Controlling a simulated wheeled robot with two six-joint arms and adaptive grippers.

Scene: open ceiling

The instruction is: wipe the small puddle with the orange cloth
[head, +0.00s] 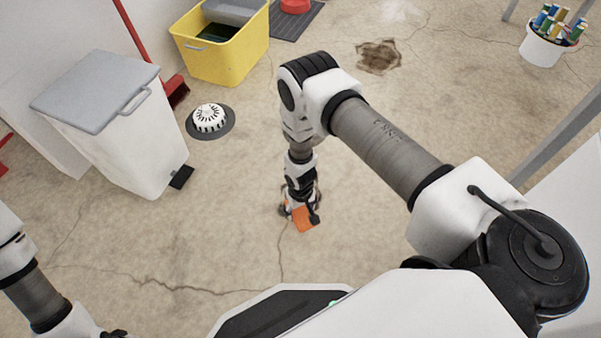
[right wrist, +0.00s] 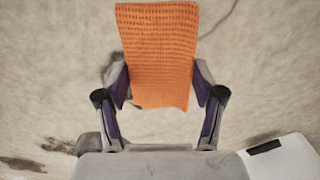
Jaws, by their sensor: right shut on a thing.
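My right gripper (head: 300,208) points down at the floor in the middle of the head view. It is shut on the orange cloth (head: 304,220). In the right wrist view the ribbed orange cloth (right wrist: 158,60) is between the two fingers and extends past their tips. I cannot tell whether the cloth touches the floor. A brown, irregular patch (head: 379,56) lies on the floor at the back; I cannot tell if it is wet. No clear puddle shows by the cloth; arm and cloth hide part of the floor there. Only part of my left arm shows, without its gripper.
A white pedal bin (head: 115,125), a round white-and-black floor fitting (head: 209,121) and a yellow tub (head: 220,45) stand at left. A red broom (head: 176,92) leans behind the bin. A white bucket (head: 543,48) of colored items stands back right. Floor around the cloth is clear.

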